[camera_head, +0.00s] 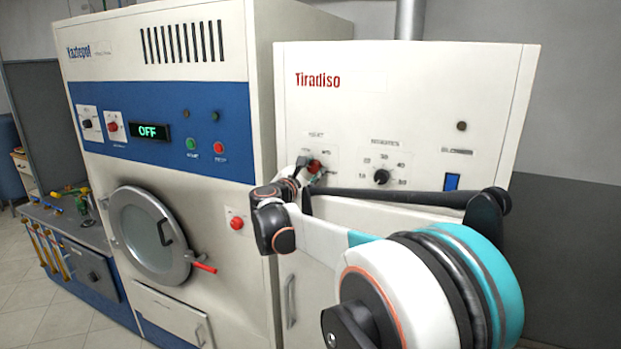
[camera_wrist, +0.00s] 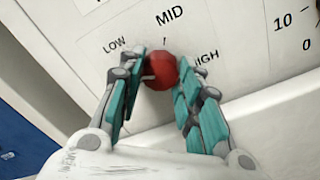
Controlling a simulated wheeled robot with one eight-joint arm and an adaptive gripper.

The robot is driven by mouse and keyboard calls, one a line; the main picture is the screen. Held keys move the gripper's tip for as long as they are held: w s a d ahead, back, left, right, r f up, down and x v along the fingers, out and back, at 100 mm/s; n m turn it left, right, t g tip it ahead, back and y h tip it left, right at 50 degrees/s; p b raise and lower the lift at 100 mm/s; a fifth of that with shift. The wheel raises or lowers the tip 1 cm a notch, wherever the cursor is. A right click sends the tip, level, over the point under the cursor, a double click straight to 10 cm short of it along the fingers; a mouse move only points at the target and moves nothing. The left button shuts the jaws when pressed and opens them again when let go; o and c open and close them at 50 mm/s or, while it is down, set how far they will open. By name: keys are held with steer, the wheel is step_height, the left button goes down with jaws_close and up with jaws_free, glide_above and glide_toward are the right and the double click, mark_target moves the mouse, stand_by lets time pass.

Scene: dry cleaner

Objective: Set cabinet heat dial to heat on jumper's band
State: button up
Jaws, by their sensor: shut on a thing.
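The heat dial (camera_head: 315,166) is a red knob on the upper front of the white Tiradiso cabinet (camera_head: 420,75). In the wrist view the red knob (camera_wrist: 161,70) sits below the printed words LOW, MID and HIGH, with MID straight above it. My gripper (camera_wrist: 158,76) is shut on the knob, with one teal-padded finger on each side. In the head view my gripper (camera_head: 304,173) reaches the dial from the front. Which mark the knob points to cannot be told. No jumper or band label is in view.
A black minutes dial (camera_head: 382,176) and a blue switch (camera_head: 452,183) are right of the heat dial. A bench with tools (camera_head: 75,235) is at far left.

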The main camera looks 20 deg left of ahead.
steer(key=m+b, duration=0.2)
steer(key=m, duration=0.3)
steer(key=shift+m, duration=0.3)
stand_by(0.5)
steer(key=o, duration=1.1)
steer(key=s, duration=1.2)
steer(key=shift+d, duration=0.1)
